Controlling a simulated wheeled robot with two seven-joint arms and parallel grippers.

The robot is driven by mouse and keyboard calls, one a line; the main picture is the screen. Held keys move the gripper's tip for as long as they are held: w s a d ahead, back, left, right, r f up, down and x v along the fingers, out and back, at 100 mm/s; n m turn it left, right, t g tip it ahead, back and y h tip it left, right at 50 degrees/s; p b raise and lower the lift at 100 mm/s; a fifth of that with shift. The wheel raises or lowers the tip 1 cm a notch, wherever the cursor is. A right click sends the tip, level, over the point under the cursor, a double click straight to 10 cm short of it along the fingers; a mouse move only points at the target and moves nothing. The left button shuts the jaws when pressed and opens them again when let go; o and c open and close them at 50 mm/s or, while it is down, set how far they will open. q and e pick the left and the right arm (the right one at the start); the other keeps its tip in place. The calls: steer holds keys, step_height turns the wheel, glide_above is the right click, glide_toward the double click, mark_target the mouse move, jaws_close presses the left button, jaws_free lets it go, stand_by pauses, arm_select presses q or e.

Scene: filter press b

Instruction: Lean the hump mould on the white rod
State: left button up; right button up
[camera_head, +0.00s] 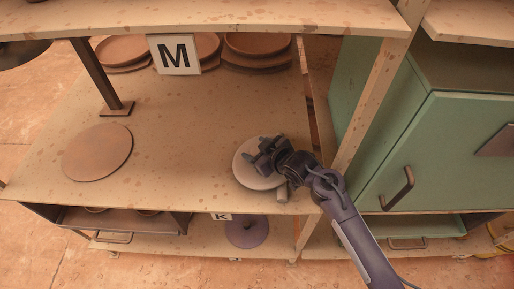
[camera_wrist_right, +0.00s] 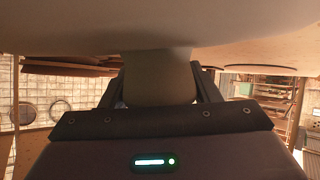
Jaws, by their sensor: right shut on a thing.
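The hump mould (camera_head: 246,174) is a pale, round, dome-like piece near the right front of the middle shelf in the head view. My right gripper (camera_head: 268,156) is over it and hides part of it. In the right wrist view the broad pale underside of the mould (camera_wrist_right: 160,25) fills the top. Its short thick stem (camera_wrist_right: 158,80) sits between the two dark fingers, which are shut on it. Whether the mould touches the shelf is hard to tell. My left gripper is not in view.
A flat brown disc (camera_head: 97,152) lies on the shelf (camera_head: 190,150) at left. A dark post (camera_head: 95,75), an M sign (camera_head: 174,54) and stacked brown plates (camera_head: 257,45) stand behind. A shelf upright (camera_head: 370,100) and green cabinet (camera_head: 440,140) are at right. The shelf's middle is clear.

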steer(key=shift+s+f, duration=0.1)
steer(key=shift+f, duration=0.3)
stand_by(0.4)
steer(key=o, duration=1.7)
steer(key=shift+c, duration=0.2)
steer(key=shift+f, duration=0.1)
steer(key=shift+b+v, duration=0.6)
steer(key=shift+v, duration=3.35)
